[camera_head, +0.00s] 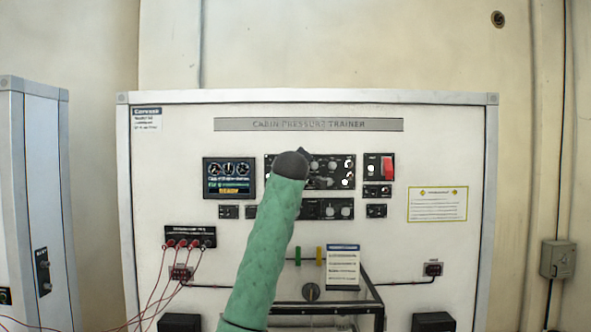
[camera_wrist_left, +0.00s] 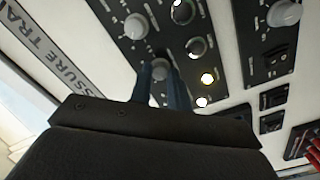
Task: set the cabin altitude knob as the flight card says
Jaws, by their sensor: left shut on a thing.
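The trainer's black control panel (camera_head: 335,170) is in the upper middle of the head view, partly hidden by my left arm. My left gripper (camera_wrist_left: 161,76) has its two blue-grey fingers on either side of a small grey knob (camera_wrist_left: 159,69) on this panel and is shut on it. The knob's label and pointer are too small or covered to read. In the head view the dark end of my left wrist hides the fingers and this knob. A white card with a dark header (camera_head: 342,268), perhaps the flight card, stands at lower middle; its text is unreadable. My right gripper is not in view.
Other knobs sit close by, including a pale one (camera_wrist_left: 136,26) and a grey one (camera_wrist_left: 196,47). A lit display (camera_head: 229,178) is left of the panel, a red switch (camera_head: 388,168) right of it. Red leads (camera_head: 183,243) hang at lower left. A clear-sided box (camera_head: 330,292) juts out below.

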